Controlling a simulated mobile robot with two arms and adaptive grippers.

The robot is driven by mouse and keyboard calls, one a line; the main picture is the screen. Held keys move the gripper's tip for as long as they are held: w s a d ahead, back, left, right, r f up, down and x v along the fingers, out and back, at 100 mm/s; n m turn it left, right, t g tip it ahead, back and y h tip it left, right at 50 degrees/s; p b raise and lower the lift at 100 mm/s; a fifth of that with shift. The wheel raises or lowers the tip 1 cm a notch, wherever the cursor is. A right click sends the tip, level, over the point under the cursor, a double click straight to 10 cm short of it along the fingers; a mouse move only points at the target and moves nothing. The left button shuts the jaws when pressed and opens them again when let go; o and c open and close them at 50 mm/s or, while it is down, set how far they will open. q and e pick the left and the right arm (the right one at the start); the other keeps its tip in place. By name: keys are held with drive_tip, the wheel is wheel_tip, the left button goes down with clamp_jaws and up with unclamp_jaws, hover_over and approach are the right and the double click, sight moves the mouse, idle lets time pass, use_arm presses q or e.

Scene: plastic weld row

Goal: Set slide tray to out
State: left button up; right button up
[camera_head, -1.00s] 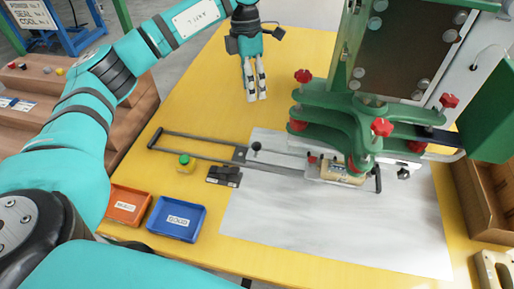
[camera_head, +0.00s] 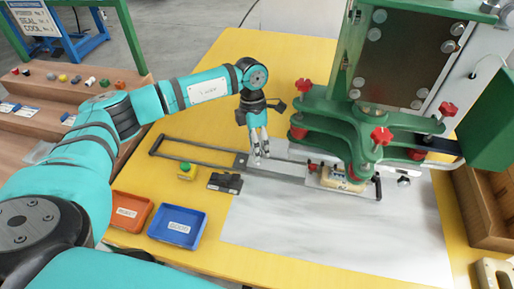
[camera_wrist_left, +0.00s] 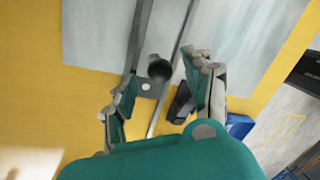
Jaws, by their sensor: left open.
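The slide tray's rails (camera_head: 200,147) run across the yellow table from a loop end at the left to under the green press. A cream part (camera_head: 340,179) sits in the holder under the press, partly hidden by it. My left gripper (camera_head: 260,157) is open, pointing down over the middle of the rails. In the left wrist view, a round black knob (camera_wrist_left: 159,70) on the slide shows between its spread fingers, near the fingertips. I cannot tell whether a finger touches it. In the head view the fingers hide the knob. My right gripper is out of view.
The green press (camera_head: 350,125) with red knobs stands close to the right of my left gripper. The grey mat (camera_head: 330,235) is clear in front.

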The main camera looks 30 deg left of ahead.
use_arm(q)
drive_tip(key=shift+s+d+f, duration=0.1)
drive_tip(key=shift+d+f, duration=0.05)
drive_tip(key=shift+f, duration=0.7)
drive_tip(key=shift+c, duration=0.4)
clamp_jaws()
